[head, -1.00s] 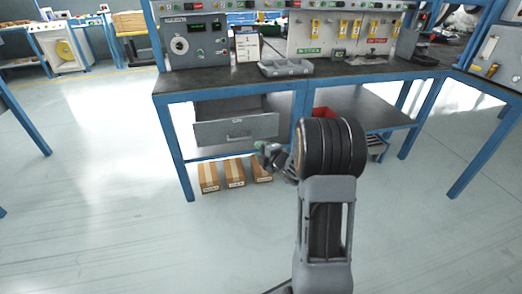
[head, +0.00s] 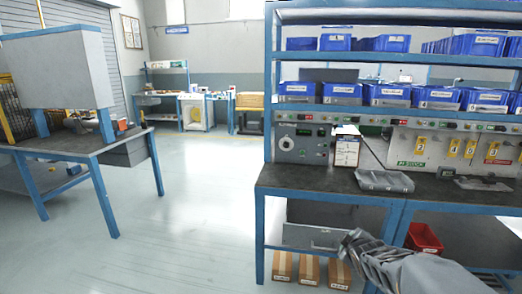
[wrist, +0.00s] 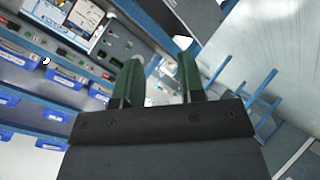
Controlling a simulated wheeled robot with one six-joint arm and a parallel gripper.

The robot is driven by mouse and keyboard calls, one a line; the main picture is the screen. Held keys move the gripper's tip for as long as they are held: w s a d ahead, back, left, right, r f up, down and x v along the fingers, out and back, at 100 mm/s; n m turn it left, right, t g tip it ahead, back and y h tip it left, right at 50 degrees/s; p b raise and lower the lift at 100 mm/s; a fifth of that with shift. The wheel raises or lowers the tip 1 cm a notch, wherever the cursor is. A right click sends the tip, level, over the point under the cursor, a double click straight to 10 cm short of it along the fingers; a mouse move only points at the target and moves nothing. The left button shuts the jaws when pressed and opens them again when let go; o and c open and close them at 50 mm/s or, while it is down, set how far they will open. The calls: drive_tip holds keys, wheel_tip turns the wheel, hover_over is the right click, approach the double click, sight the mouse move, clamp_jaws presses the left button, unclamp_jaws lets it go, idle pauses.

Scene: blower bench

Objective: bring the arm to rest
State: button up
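My arm's end shows at the lower right in the head view, in front of the blue-framed bench (head: 266,200). My gripper (wrist: 160,72) shows its two dark green fingers in the wrist view. They stand apart with nothing between them, so it is open and empty. In the wrist view the bench's panel and bins appear rotated, with the floor at upper right. In the head view I cannot make out the fingertips clearly.
The bench carries a grey tray (head: 384,181), a clipboard (head: 346,151) and blue bins (head: 388,93) on shelves. A grey drawer (head: 312,237) hangs below, with a red bin (head: 424,238) and cardboard boxes (head: 310,268) low down. Another table (head: 60,146) stands left. The floor (head: 195,215) between is clear.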

drive_tip(key=s+a+r+m+g+y+p, duration=0.1)
drive_tip(key=s+a+r+m+g+p, duration=0.2)
drive_tip(key=s+r+p, duration=0.4)
drive_tip(key=s+a+r+m+g+y+p, duration=0.1)
drive_tip(key=s+a+r+m+g+p, duration=0.3)
drive_tip(key=s+r, duration=0.7)
drive_tip(key=s+a+m+p, duration=0.2)
drive_tip(key=a+p, duration=0.1)
drive_tip(key=shift+a, duration=0.2)
drive_tip(key=shift+a, duration=0.1)
